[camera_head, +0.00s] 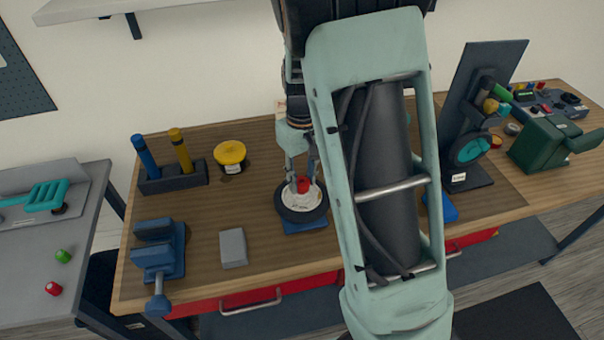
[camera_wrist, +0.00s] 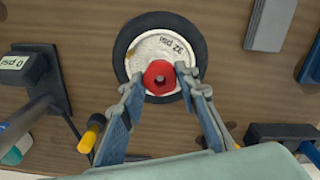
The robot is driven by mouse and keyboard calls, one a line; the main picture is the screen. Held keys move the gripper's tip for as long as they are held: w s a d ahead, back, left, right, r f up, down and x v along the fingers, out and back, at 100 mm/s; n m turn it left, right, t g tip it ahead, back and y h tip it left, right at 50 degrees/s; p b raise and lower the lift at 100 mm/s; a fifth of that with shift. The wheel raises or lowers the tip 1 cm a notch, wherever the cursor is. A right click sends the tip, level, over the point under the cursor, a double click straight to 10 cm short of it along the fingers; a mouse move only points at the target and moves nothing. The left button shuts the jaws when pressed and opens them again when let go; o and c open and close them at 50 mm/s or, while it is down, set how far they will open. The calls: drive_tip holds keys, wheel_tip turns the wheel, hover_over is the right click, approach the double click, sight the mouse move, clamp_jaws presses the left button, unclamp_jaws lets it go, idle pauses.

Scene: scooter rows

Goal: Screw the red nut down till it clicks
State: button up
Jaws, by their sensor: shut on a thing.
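The red nut (camera_wrist: 159,77) sits at the centre of a small wheel (camera_wrist: 124,44) with a dark tyre and a pale hub printed with pressure text. In the head view the red nut (camera_head: 303,185) shows at the hub's middle, and the wheel (camera_head: 300,212) lies flat on a blue base (camera_head: 305,226) on the bench. My gripper (camera_head: 301,178) points down over the wheel. In the wrist view its two fingers (camera_wrist: 159,80) stand on either side of the nut and are shut on it. The thread under the nut is hidden.
On the wooden bench (camera_head: 200,215) stand a blue vise (camera_head: 158,255), a grey block (camera_head: 233,248), a dark holder with blue and yellow handles (camera_head: 172,178) and a yellow-topped can (camera_head: 231,155). An upright dark stand (camera_head: 470,120) is at right. My arm hides part of the bench.

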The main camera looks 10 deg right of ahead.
sight(302, 183)
drive_tip(key=m+p, duration=0.1)
drive_tip(key=m, duration=0.3)
drive_tip(key=shift+w+r+m+p, duration=0.1)
drive_tip(key=shift+r+m+p, duration=0.05)
drive_tip(key=shift+m+p, duration=0.15)
drive_tip(key=shift+m, duration=1)
drive_tip(key=o, duration=1.2)
wheel_tip(302, 183, up, 12)
drive_tip(key=shift+f, duration=0.1)
